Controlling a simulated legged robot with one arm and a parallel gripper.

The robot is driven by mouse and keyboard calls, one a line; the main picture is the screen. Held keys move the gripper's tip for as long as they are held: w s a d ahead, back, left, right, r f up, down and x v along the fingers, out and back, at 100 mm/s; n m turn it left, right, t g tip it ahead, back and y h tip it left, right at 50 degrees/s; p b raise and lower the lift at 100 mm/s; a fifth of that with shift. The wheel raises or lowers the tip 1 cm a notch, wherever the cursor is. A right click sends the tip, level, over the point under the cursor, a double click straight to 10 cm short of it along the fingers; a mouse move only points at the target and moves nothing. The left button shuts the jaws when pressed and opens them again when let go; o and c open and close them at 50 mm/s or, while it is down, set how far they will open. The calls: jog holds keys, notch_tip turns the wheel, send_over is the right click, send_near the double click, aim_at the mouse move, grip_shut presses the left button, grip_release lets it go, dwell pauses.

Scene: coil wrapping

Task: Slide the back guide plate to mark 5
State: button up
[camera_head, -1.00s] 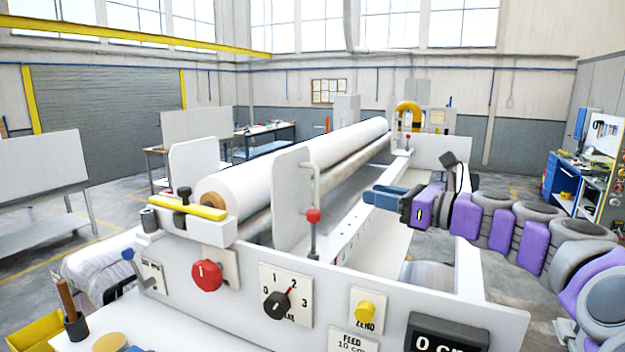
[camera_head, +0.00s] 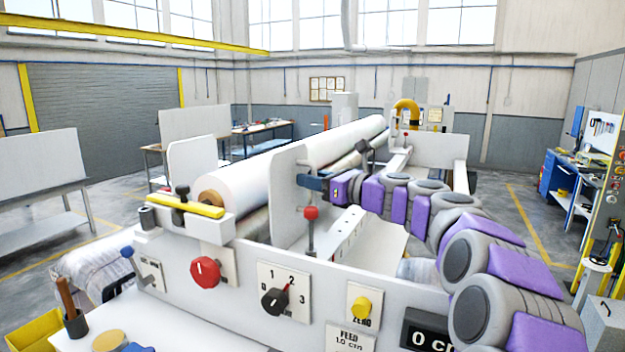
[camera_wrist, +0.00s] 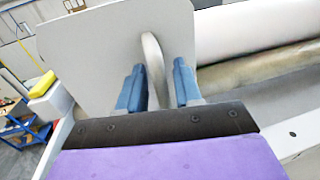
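A white upright guide plate (camera_head: 286,185) with rounded corners stands beside the white roll (camera_head: 237,184); I cannot tell for sure that it is the back one. Another white upright plate (camera_head: 190,160) stands across the roll. My gripper (camera_head: 313,184) is at the near plate's right side. In the wrist view the near plate (camera_wrist: 90,60) fills the left and middle. A thin pale curved piece (camera_wrist: 153,70) stands between my two blue fingers, which are apart, with a gap on its right. A pale strip (camera_head: 348,233) with small marks runs below; its numbers are unreadable.
A lever with a red knob (camera_head: 311,213) stands just below my gripper. The front panel carries a red knob (camera_head: 205,271), a black dial (camera_head: 275,301) and a yellow button (camera_head: 361,307). A yellow-topped clamp (camera_head: 187,206) is at the roll's near end.

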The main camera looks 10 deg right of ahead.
jog(key=shift+w+d, duration=0.1)
jog(key=shift+c, duration=0.3)
grip_shut()
